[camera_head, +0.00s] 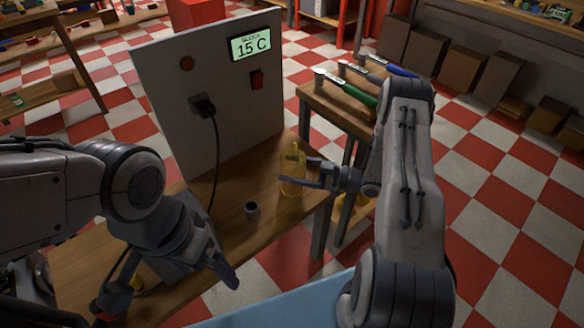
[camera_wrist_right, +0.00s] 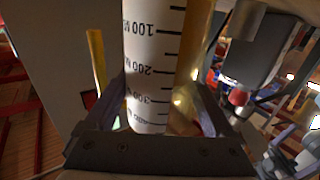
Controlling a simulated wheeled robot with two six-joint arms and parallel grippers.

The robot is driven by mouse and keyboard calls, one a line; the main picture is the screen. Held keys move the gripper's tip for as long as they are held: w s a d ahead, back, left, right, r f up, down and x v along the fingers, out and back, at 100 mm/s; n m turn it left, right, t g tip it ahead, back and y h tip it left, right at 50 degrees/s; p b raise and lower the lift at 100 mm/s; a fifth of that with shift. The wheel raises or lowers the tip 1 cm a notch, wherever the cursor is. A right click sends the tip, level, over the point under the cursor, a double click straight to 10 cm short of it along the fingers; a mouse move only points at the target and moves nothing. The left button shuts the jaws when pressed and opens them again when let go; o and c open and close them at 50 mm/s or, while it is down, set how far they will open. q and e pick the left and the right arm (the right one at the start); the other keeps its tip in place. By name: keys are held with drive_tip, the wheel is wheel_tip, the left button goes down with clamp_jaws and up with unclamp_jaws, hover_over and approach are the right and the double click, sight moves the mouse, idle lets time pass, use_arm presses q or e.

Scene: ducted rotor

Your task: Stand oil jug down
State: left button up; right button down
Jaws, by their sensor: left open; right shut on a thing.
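The yellow oil jug (camera_head: 293,172) is upright over the right end of the wooden table (camera_head: 235,235). I cannot tell whether its base touches the wood. My right gripper (camera_head: 312,177) is shut on the jug from its right side. In the right wrist view the jug's white scale strip (camera_wrist_right: 153,75), with black marks, fills the space between the fingers of the right gripper (camera_wrist_right: 165,110). My left gripper (camera_head: 222,262) is open above the table's front part, apart from the jug.
A small grey cup (camera_head: 252,209) stands left of the jug. A grey panel (camera_head: 215,115) with a 15 C display (camera_head: 250,45) stands behind, its black plug cable (camera_head: 215,160) hanging to the table. A side bench (camera_head: 335,105) with tools is behind right.

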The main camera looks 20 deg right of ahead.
drive_tip(key=shift+f, duration=0.2)
unclamp_jaws()
drive_tip(key=v, duration=1)
drive_tip(key=shift+s+d+b, duration=0.15)
drive_tip(key=shift+s+b, duration=0.05)
drive_tip(key=shift+b, duration=0.2)
drive_tip(key=x, duration=1)
drive_tip(key=shift+w+p, duration=0.1)
drive_tip(key=shift+p, duration=0.2)
drive_tip(key=shift+w+a+r, duration=0.15)
drive_tip(key=shift+a+r, duration=0.05)
drive_tip(key=shift+r+p, duration=0.25)
drive_tip(key=shift+p, duration=0.1)
drive_tip(key=shift+f, duration=0.1)
